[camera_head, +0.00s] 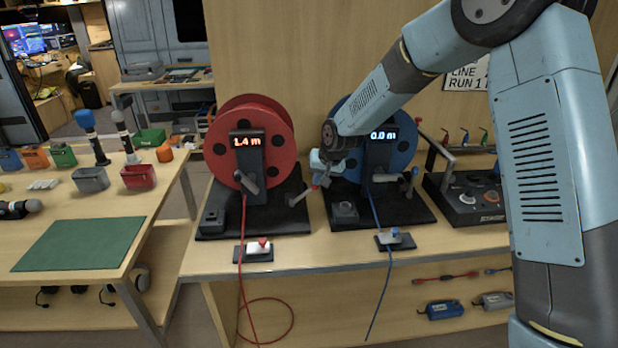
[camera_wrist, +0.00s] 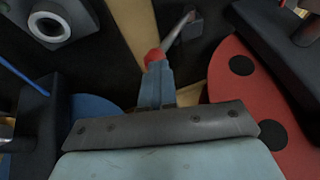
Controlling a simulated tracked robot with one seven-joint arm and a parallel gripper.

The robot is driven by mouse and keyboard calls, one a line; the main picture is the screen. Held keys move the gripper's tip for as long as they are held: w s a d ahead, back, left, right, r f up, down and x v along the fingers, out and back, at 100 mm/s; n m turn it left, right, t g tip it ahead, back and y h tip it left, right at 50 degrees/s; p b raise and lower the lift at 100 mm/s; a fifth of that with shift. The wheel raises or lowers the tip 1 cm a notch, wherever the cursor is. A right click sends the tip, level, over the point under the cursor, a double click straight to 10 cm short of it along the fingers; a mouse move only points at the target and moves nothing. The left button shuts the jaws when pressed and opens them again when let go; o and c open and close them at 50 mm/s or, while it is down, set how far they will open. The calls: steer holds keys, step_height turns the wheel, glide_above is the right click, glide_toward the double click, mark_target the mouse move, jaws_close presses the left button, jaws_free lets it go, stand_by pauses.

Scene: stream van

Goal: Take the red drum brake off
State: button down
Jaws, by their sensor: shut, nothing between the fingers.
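The red drum (camera_head: 280,128) stands on a black base on the bench, its display reading 1.4 m. Its brake lever (camera_head: 300,196) sits at the right front of that base, leaning low to the right, with a red knob on its end. In the wrist view the lever (camera_wrist: 180,31) runs from a dark block to the red knob (camera_wrist: 153,57). My gripper (camera_head: 322,176) is shut and empty between the two drums. In the wrist view its fingertips (camera_wrist: 155,72) are right at the knob; I cannot tell if they touch it. The fingers hide part of the knob.
A red cable (camera_head: 241,225) and a blue cable (camera_head: 374,212) run over the bench front through small clamps. A control box (camera_head: 470,198) is further right.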

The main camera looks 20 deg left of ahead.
steer(key=shift+d+f, duration=0.2)
steer(key=a+v, duration=0.1)
steer(key=v, duration=1.2)
steer(key=shift+r, duration=0.2)
steer(key=shift+w+a, duration=0.1)
